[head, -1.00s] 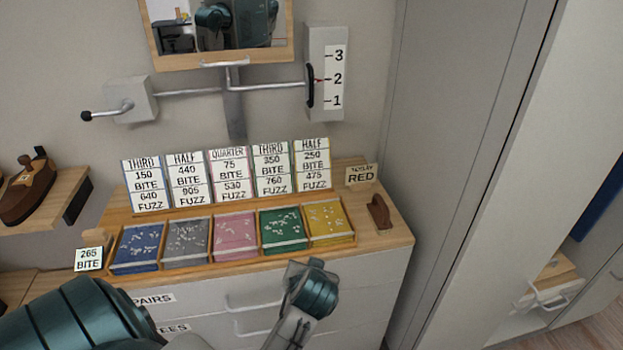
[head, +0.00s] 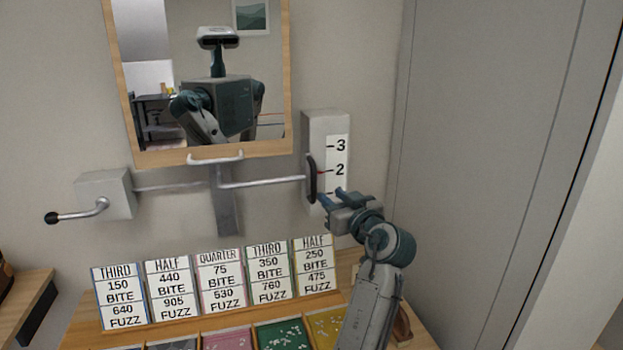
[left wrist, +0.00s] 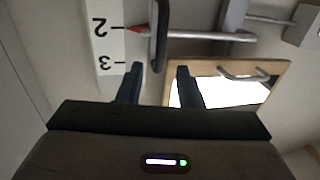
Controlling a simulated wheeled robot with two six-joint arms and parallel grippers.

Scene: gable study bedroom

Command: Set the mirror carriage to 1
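A rod (head: 262,182) runs right to a grey box with a white scale (head: 338,155). A black upright handle (head: 311,178) with a red pointer stands at the 2 mark. My left gripper (head: 331,196) is open and empty, just right of and below the black handle. The 1 mark is hidden behind it. In the left wrist view the black handle (left wrist: 159,35) lies ahead, between the line of the open fingers (left wrist: 158,82), apart from them. My right gripper is out of view.
A grey box with a crank (head: 103,195) is on the wall at left. Below are several number cards (head: 220,285) and coloured trays (head: 228,340) on a wooden top. A tall grey cabinet (head: 480,150) stands close at right.

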